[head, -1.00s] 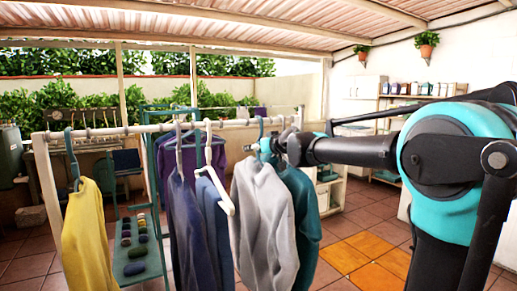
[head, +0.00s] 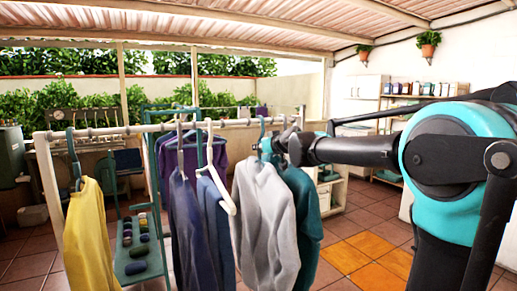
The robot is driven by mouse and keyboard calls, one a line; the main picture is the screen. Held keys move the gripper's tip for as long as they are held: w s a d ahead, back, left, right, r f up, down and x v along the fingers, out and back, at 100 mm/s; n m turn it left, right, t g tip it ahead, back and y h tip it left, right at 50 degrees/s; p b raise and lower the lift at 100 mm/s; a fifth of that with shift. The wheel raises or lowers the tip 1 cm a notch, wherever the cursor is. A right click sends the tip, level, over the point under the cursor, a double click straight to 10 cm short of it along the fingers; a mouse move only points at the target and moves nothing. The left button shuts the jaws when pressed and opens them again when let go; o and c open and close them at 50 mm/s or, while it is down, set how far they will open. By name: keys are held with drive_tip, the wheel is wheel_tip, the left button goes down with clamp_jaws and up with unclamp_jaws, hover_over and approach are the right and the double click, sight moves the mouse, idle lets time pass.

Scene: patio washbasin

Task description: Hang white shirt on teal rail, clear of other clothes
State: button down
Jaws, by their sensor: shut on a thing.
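The white shirt (head: 265,215), pale grey in this light, hangs straight down just under my gripper (head: 264,147). A teal frame with a top rail (head: 165,106) stands behind the front clothes at centre left. A dark teal garment (head: 306,203) hangs close behind the white shirt's right side; I cannot tell whether they touch.
A white rail (head: 100,131) crosses the front, with a yellow shirt (head: 88,235), dark blue and purple clothes (head: 187,230) and an empty white hanger (head: 218,168). A teal shelf (head: 128,268) holds small rolled items. Tiled floor (head: 365,215) is open at right.

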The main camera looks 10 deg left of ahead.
drive_tip(key=shift+r, duration=0.15)
drive_tip(key=shift+r, duration=1.4)
drive_tip(key=shift+f+v, duration=0.3)
drive_tip(key=shift+v, duration=1.35)
drive_tip(key=shift+f+v, duration=0.25)
drive_tip(key=shift+v, duration=1.4)
drive_tip(key=shift+f+v, duration=0.3)
drive_tip(key=shift+v, duration=1.35)
drive_tip(key=shift+s+d, duration=0.2)
drive_tip(key=shift+s, duration=0.05)
